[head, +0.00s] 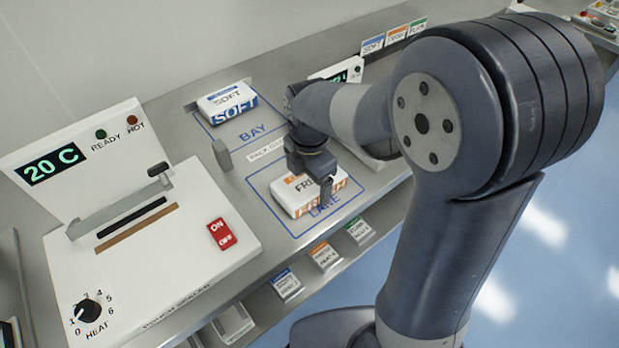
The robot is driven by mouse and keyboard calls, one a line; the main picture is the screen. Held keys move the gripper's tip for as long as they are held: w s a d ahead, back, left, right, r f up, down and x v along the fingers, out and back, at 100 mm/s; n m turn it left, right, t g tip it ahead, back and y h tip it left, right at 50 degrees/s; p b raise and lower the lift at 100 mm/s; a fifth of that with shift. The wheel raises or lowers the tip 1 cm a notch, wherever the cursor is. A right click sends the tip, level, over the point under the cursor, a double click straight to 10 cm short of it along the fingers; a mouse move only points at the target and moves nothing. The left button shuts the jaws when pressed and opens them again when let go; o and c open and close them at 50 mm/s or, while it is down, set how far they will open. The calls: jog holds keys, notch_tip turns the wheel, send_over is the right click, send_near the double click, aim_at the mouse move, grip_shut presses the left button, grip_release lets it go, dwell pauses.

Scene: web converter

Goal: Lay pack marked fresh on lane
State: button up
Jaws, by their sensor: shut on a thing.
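The pack marked fresh (301,205), white with orange bands and lettering, is within the blue outline of the lane (297,233) on the grey counter. My gripper (325,185) points down over the pack and is shut on it. The gripper and wrist hide part of the pack's top and far side. I cannot tell whether the pack's underside touches the counter. The word LANE shows just in front of the pack.
A blue-marked soft pack (228,103) lies at the bay (252,133) behind. A white sealing machine (150,245) with a lever, heat knob and red switch stands left. A small grey post (222,155) stands between machine and lane. Labelled cards (325,256) hang along the front edge.

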jog(key=shift+f, duration=0.15)
jog(key=o, duration=1.1)
notch_tip(320, 180, up, 12)
jog(key=shift+r+p, duration=0.2)
jog(key=shift+p, duration=0.15)
